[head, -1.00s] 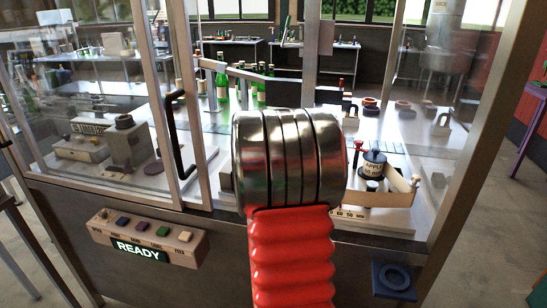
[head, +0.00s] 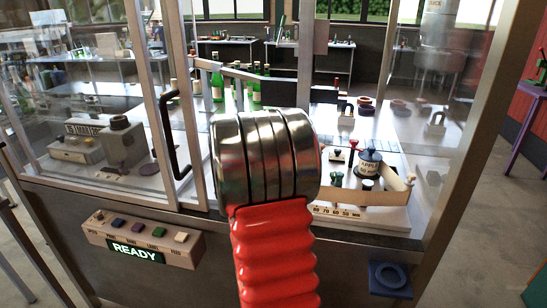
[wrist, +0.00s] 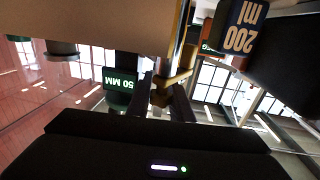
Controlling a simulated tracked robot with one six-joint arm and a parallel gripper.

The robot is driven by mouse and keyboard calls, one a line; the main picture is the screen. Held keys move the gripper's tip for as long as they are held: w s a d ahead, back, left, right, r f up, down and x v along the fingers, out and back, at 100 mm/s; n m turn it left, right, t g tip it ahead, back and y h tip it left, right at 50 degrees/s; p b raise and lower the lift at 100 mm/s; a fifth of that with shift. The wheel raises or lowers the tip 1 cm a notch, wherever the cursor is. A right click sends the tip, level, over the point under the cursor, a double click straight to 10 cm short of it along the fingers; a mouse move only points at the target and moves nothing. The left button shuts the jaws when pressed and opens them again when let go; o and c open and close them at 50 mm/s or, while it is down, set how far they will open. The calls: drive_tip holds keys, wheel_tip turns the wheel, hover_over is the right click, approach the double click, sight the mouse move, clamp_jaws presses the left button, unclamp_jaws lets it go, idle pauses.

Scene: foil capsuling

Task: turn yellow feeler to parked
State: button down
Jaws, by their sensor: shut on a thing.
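The yellow feeler (wrist: 180,78) shows in the wrist view as a brass-yellow piece just above the middle. My gripper (wrist: 163,92) has its two dark fingers closed around its lower part, and they hide some of it. How far the feeler is turned cannot be told from this view. In the head view my own arm covers the gripper, and I cannot make out the feeler there.
Close by in the wrist view are a green block marked 50 MM (wrist: 120,82) and a dark blue block marked 200 ml (wrist: 241,27).

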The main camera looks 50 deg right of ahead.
drive_tip(key=shift+a, duration=0.1)
drive_tip(key=c, duration=1.6)
unclamp_jaws()
drive_tip(key=shift+o, duration=0.2)
drive_tip(key=shift+w+n+t+y, duration=0.1)
drive_tip(key=shift+n+t+y, duration=0.2)
drive_tip(key=shift+n+t, duration=0.35)
drive_tip(key=shift+w+n+t+y, duration=0.15)
drive_tip(key=shift+n+t+y, duration=0.2)
drive_tip(key=shift+t, duration=0.5)
drive_tip(key=shift+w+a+n+t+y, duration=0.1)
drive_tip(key=shift+w+n+t+y, duration=0.1)
drive_tip(key=shift+n+t+y, duration=0.4)
drive_tip(key=shift+w+a+n+t+y, duration=0.15)
drive_tip(key=shift+n+t+y, duration=0.1)
drive_tip(key=shift+n+t, duration=0.4)
drive_tip(key=shift+w+a+n+t+y, duration=0.15)
drive_tip(key=shift+n+t+y, duration=0.5)
drive_tip(key=shift+t+y, duration=0.2)
drive_tip(key=shift+w+a+n+t+y, duration=0.1)
drive_tip(key=shift+w+n+t+y, duration=0.05)
drive_tip(key=shift+n+t+y, duration=0.6)
drive_tip(key=shift+w+a+n+t+y, duration=0.1)
drive_tip(key=shift+a+n+t+y, duration=0.05)
drive_tip(key=shift+n+t+y, duration=0.45)
drive_tip(key=shift+w+a+n+t+y, duration=0.15)
drive_tip(key=shift+n+t+y, duration=0.15)
drive_tip(key=shift+y, duration=0.4)
